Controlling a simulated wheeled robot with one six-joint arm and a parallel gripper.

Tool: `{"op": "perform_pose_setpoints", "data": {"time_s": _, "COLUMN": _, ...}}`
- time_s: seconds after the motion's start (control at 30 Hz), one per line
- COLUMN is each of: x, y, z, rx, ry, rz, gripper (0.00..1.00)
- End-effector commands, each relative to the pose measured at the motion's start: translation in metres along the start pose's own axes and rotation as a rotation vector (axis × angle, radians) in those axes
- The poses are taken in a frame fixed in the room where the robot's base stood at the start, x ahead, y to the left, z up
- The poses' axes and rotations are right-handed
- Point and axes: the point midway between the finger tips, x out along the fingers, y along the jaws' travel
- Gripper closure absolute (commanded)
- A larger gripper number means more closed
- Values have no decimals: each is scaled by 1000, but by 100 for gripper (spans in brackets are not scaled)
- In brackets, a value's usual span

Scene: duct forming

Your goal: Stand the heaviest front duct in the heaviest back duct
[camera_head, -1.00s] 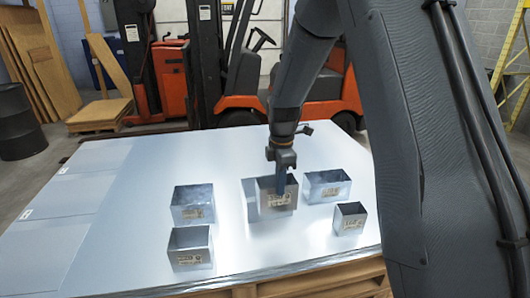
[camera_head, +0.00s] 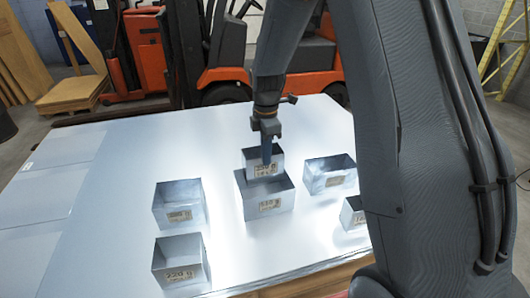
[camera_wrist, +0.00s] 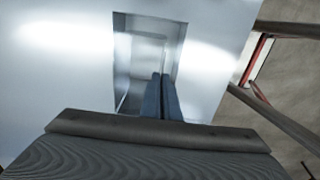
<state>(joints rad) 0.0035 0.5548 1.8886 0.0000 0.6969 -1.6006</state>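My gripper (camera_head: 267,158) is shut on the wall of a small open metal duct (camera_head: 262,170), whose label is too blurred to read surely. The wrist view shows its two dark fingers (camera_wrist: 163,96) close together at a wall of the duct (camera_wrist: 128,62). The held duct is upright, at the opening of a larger labelled duct (camera_head: 267,208) on the sheet. The larger duct's front wall hides its lower end; I cannot tell how deep it sits. Other ducts stand at back left (camera_head: 180,200), front left (camera_head: 182,265), back right (camera_head: 330,174) and front right (camera_head: 352,215).
The ducts stand on a shiny metal sheet (camera_head: 110,215) on a wooden support. The front left duct's label seems to read 220 g. My arm partly covers the front right duct. An orange forklift (camera_head: 225,78) stands behind. The sheet's left side is clear.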

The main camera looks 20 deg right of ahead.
Motion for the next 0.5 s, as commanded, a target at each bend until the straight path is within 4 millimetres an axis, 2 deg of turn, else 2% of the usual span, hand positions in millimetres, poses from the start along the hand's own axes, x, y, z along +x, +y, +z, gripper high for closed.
{"op": "perform_pose_setpoints", "data": {"time_s": 0.5, "x": 48, "y": 0, "z": -1, "rx": -1, "ry": 0, "rz": -1, "gripper": 100}}
